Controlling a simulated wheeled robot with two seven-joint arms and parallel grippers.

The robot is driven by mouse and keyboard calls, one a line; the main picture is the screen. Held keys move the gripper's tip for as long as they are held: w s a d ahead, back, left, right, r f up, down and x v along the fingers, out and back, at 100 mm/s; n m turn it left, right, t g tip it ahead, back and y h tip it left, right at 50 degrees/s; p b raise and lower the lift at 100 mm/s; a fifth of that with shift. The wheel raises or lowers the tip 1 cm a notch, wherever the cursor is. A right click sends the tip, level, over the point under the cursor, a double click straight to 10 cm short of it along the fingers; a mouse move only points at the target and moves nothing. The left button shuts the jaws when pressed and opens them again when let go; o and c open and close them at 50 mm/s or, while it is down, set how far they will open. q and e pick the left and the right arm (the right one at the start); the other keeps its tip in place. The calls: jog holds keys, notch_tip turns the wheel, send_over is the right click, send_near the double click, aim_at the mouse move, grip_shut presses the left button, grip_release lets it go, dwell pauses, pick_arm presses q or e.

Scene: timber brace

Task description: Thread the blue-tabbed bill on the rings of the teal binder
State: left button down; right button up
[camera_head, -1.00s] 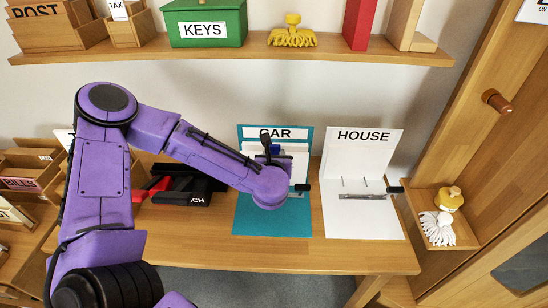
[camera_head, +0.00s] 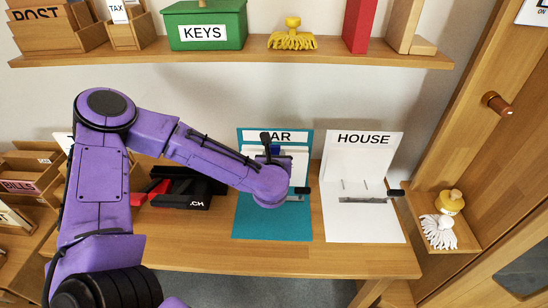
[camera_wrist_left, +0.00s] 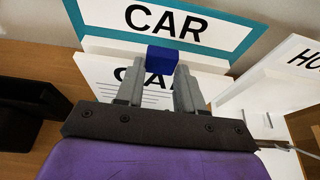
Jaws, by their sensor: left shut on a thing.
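The teal binder (camera_head: 272,222) lies open on the desk, its upright back panel labelled CAR. My left gripper (camera_wrist_left: 158,80) is shut on the blue tab (camera_wrist_left: 162,58) at the top of the white bill (camera_wrist_left: 108,72). The bill stands in front of the CAR panel, with printed lines and a large, partly covered title. In the head view my left wrist hangs over the binder and covers its rings, so I cannot tell how the bill's holes and the rings sit. A little of the bill shows beside the wrist. My right gripper is out of view.
The white HOUSE binder (camera_head: 365,217) stands open close on the right, with bare rings. A shelf (camera_head: 230,55) runs above. A small side ledge (camera_head: 455,232) holds a white mop-like brush.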

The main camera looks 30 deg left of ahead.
pick_arm(q)
jog(key=shift+w+a, duration=0.25)
jog(key=shift+w, duration=0.2)
jog(key=shift+c, duration=0.7)
grip_release()
notch_tip(320, 180, up, 8)
jog(key=p, duration=0.5)
jog(key=shift+s, duration=0.1)
dwell(0.3)
